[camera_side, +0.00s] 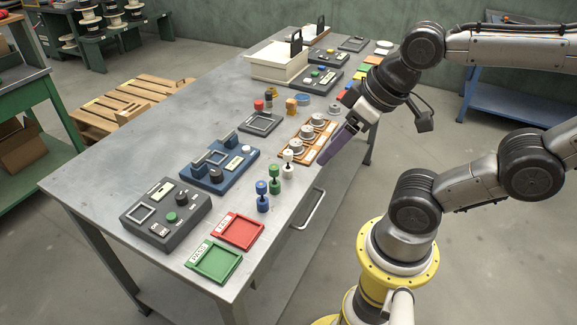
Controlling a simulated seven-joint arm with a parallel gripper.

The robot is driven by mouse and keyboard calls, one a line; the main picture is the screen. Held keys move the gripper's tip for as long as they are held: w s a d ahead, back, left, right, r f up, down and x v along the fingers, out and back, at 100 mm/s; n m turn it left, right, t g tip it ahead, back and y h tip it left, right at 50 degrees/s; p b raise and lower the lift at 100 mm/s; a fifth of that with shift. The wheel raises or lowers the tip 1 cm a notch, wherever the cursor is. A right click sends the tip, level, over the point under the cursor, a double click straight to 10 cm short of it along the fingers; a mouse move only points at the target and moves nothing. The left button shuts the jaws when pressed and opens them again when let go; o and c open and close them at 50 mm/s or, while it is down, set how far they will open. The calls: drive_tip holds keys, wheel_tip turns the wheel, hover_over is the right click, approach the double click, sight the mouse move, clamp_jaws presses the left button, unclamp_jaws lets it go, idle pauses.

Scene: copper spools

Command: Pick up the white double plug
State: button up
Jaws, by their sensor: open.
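The white double plug (288,164) stands upright on the metal table, near its front edge. It is the rightmost of a short row with a green double plug (275,181) and a blue double plug (262,197). My gripper (326,157) is open, above the table's front edge, to the right of the white plug and apart from it. One long purple-grey finger shows clearly; the other is mostly hidden. I see nothing held between the fingers.
An orange tray (307,152) with several grey spools sits just behind the white plug, close to my gripper. Red (239,231) and green (214,262) marked trays lie at the front left. A blue device (220,165) stands farther left.

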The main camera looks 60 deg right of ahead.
drive_tip(key=m+g, duration=0.6)
drive_tip(key=m, duration=1.5)
hover_over(288, 167)
wheel_tip(288, 167, down, 7)
drive_tip(key=shift+w+d+r, duration=0.1)
drive_tip(key=shift+r, duration=0.05)
drive_tip(key=shift+d+f, duration=0.1)
drive_tip(key=shift+f, duration=0.2)
wheel_tip(288, 167, down, 13)
